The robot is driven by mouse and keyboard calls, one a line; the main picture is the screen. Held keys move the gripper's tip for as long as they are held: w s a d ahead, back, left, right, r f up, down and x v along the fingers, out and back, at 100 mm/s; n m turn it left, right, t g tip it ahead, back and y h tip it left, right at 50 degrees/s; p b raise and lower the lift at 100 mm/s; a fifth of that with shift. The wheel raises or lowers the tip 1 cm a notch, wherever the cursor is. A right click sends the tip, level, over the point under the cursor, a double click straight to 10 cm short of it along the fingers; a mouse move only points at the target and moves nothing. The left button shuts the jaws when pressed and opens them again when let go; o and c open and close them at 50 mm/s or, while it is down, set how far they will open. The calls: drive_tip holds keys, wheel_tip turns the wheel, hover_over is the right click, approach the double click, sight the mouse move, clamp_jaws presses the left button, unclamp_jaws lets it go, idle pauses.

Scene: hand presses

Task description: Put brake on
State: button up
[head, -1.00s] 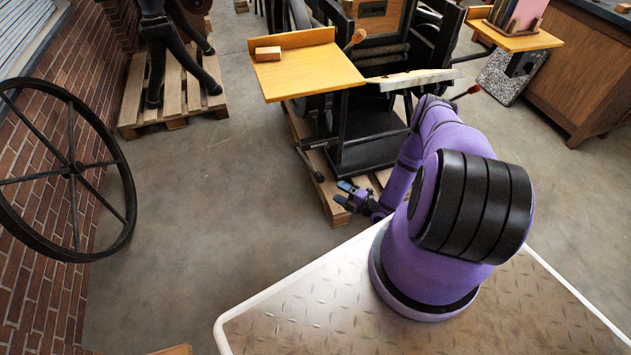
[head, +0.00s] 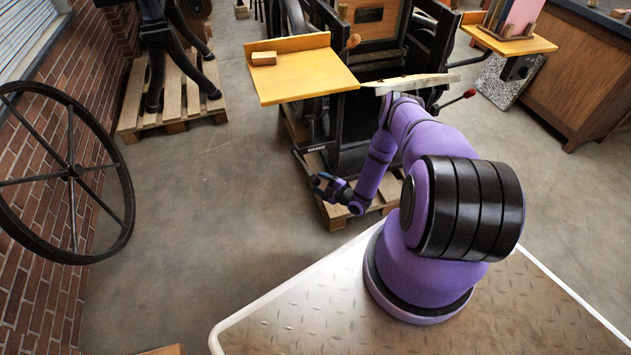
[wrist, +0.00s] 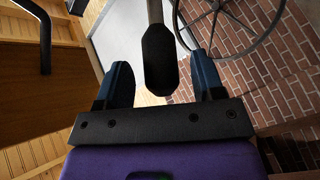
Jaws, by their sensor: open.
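The brake lever is a pale rod ending in a dark, rounded grip (wrist: 160,62), seen in the wrist view. In the head view, a small labelled bar (head: 314,149) shows low on the left side of the press (head: 370,110), and my gripper hides the lever's grip. My gripper (head: 318,183) is low beside the press's left side. It also shows in the wrist view (wrist: 160,78), with its two blue fingers apart on either side of the grip. A gap shows between the grip and each finger; whether the grip lies fully between them in depth, I cannot tell.
The press stands on a wooden pallet (head: 335,217). A yellow feed board (head: 300,80) with a small wooden block (head: 264,58) juts out above the lever. A large spoked wheel (head: 75,170) leans at the brick wall on the left. The floor between is clear.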

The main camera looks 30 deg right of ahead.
drive_tip(key=shift+x, duration=1.2)
